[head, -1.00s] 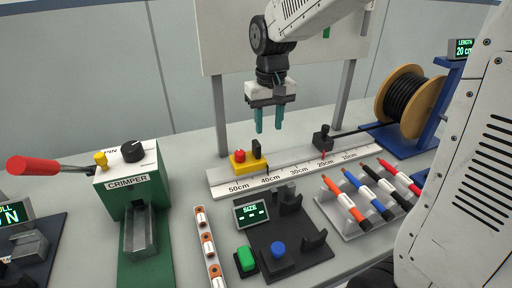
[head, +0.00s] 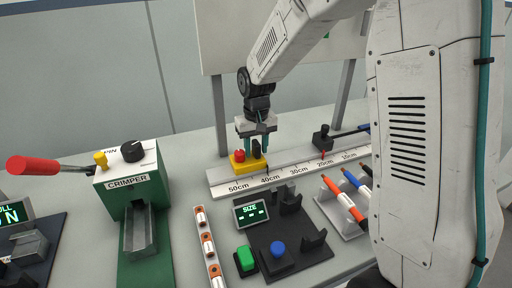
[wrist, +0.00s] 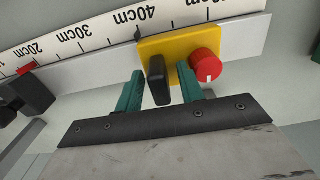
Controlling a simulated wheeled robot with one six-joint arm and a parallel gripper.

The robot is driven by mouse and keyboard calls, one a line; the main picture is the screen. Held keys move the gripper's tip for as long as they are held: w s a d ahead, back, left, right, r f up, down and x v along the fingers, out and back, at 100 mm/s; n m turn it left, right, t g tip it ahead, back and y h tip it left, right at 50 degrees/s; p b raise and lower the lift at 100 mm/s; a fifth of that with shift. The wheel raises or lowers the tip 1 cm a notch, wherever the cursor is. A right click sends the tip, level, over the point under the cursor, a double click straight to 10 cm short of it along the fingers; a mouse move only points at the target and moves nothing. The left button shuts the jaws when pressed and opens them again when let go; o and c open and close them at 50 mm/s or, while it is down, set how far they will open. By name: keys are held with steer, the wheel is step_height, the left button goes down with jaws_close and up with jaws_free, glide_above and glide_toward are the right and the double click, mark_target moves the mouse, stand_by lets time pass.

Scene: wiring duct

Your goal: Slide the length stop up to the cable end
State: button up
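The length stop is a yellow block (head: 238,167) with a red knob and an upright black tab (wrist: 158,80). It sits on the white ruler rail (head: 217,188) between the 40cm and 50cm marks. My gripper (head: 256,147) is lowered over it. In the wrist view its two teal fingers (wrist: 160,88) stand on either side of the black tab, with gaps to both. The black cable (head: 352,132) runs into a black clamp (head: 322,138) with a red lever near the 20cm mark. I cannot make out the cable's end.
The rail between the stop and the clamp looks clear. In front stand a size-reading fixture (head: 285,235), a rack of coloured pens (head: 345,205) and a strip of orange-white pieces (head: 207,245). A green crimper (head: 135,195) stands left. My arm hides the right side.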

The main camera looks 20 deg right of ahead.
jaws_close()
steer(key=d, duration=1.6)
steer(key=shift+d, duration=0.25)
jaws_free()
step_height(320, 180, up, 8)
steer(key=shift+f, duration=0.15)
